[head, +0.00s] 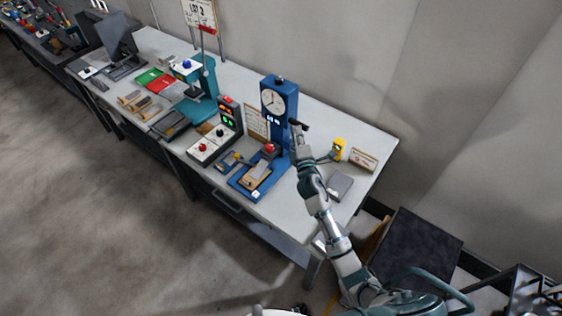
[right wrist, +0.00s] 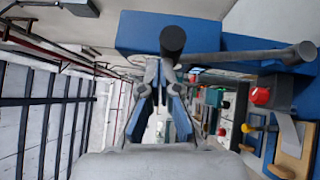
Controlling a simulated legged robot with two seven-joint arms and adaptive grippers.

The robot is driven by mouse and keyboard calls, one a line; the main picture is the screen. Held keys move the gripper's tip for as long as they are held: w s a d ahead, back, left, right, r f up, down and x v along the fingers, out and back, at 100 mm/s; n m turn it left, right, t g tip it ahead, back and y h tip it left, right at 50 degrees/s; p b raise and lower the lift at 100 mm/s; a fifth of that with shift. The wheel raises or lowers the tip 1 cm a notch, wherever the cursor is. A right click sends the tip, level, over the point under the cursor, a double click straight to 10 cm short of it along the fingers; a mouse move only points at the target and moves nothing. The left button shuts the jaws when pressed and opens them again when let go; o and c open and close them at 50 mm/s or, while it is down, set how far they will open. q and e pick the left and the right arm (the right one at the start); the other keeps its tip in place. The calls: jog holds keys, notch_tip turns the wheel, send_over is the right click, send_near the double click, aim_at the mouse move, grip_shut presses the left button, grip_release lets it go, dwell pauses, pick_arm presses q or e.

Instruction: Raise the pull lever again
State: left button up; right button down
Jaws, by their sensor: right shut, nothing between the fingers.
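The blue press (head: 281,108) with a round white dial stands upright near the back of the bench. Its pull lever shows in the right wrist view as a grey bar (right wrist: 245,57) ending in a black round grip (right wrist: 173,40). In the head view the dark grip (head: 301,125) is at the press's right side. My right gripper (head: 296,136) is just below the grip there. In the right wrist view its fingers (right wrist: 162,68) are shut and empty, close to the grip; whether they touch it I cannot tell. My left gripper is out of view.
A red button (head: 269,148) and wooden block (head: 257,176) are at the press's blue base. A control box (head: 209,147) stands to the left.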

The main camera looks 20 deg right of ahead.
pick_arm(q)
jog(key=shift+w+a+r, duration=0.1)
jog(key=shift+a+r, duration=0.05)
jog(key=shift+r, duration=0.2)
pick_arm(e)
jog(key=w+d+r, duration=0.1)
jog(key=w+d, duration=0.5)
jog(key=d, duration=0.1)
jog(key=shift+d+r, duration=0.15)
jog(key=shift+r, duration=0.15)
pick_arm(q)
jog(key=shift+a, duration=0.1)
pick_arm(e)
jog(key=shift+a, duration=0.25)
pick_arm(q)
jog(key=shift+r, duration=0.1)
pick_arm(e)
jog(key=shift+r, duration=0.1)
